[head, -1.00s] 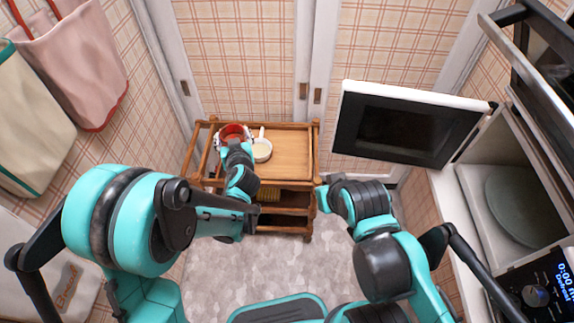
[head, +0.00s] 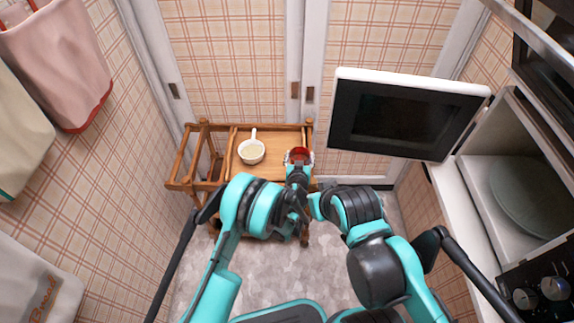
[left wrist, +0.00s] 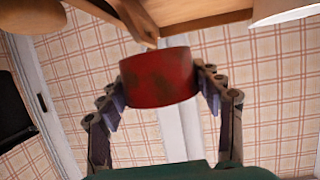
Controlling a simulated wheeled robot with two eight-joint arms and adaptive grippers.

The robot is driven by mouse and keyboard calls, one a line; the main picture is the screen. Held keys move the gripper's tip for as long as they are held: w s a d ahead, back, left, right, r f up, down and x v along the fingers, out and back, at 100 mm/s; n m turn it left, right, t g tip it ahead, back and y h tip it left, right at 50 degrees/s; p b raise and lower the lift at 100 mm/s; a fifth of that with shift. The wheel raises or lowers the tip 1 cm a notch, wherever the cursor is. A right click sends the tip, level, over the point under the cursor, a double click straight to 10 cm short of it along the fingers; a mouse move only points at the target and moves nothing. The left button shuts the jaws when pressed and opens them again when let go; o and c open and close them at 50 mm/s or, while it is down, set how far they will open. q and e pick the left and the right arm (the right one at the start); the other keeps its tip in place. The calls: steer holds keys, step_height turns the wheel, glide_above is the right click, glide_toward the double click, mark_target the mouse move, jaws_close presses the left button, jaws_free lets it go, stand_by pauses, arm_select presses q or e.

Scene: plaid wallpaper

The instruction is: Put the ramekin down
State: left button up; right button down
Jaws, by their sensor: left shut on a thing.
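My left gripper (head: 298,162) is shut on the red ramekin (head: 299,153), which sits between its two fingers over the right part of the wooden cart's top (head: 274,141). In the left wrist view the red ramekin (left wrist: 158,77) shows large between the fingers, with the cart's wood at the picture's top edge. I cannot tell whether the ramekin touches the cart. My right arm is folded at the right, and its gripper does not show.
A white pan (head: 251,152) with a pale handle stands on the cart, left of the ramekin. A microwave (head: 512,180) with its door (head: 405,115) open is at the right. Bags hang on the left wall. Bare cart top lies between pan and ramekin.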

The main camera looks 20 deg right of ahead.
arm_select(q)
steer(key=w+a+f, duration=0.1)
steer(key=w+a+f+b, duration=0.1)
steer(key=w, duration=0.1)
steer(key=w+a+f+b, duration=0.1)
steer(key=w+f, duration=0.1)
steer(key=shift+a, duration=0.3)
step_height(320, 180, down, 4)
steer(key=shift+b, duration=0.95)
steer(key=shift+r, duration=0.15)
steer(key=shift+f, duration=0.2)
steer(key=o, duration=1)
steer(key=shift+o, duration=0.2)
steer(key=shift+r, duration=0.15)
